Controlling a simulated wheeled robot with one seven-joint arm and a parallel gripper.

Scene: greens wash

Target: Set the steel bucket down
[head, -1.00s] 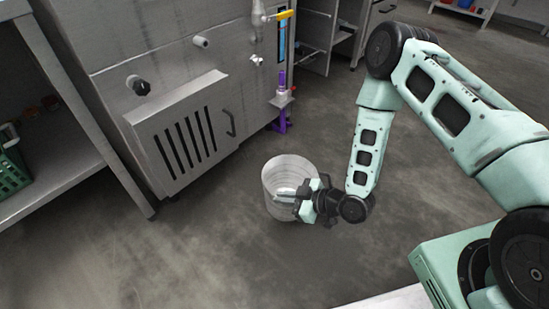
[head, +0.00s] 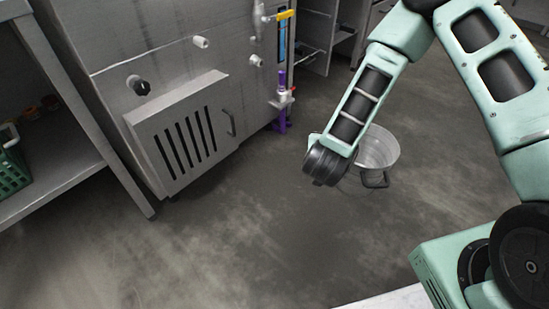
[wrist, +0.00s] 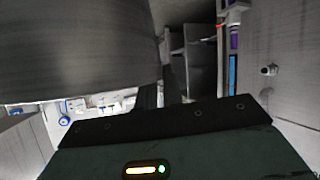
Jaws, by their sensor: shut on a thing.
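The steel bucket (head: 384,150) is a pale grey metal pail, in the head view just right of my forearm, which covers its left side. A dark handle (head: 377,182) shows at its near side. The bucket's grey wall (wrist: 75,45) fills the upper left of the wrist view. My gripper (wrist: 162,90) is shut on the bucket, with its dark fingers at the wall's edge in the wrist view. In the head view the fingers are hidden behind my wrist. I cannot tell how far the bucket's base is from the floor.
A steel cabinet (head: 140,60) with a slotted panel (head: 180,132) stands at the left. A purple-and-blue fixture (head: 282,100) is at its right end. A shelf at far left holds a green basket (head: 12,170). The grey floor (head: 250,225) in front is clear.

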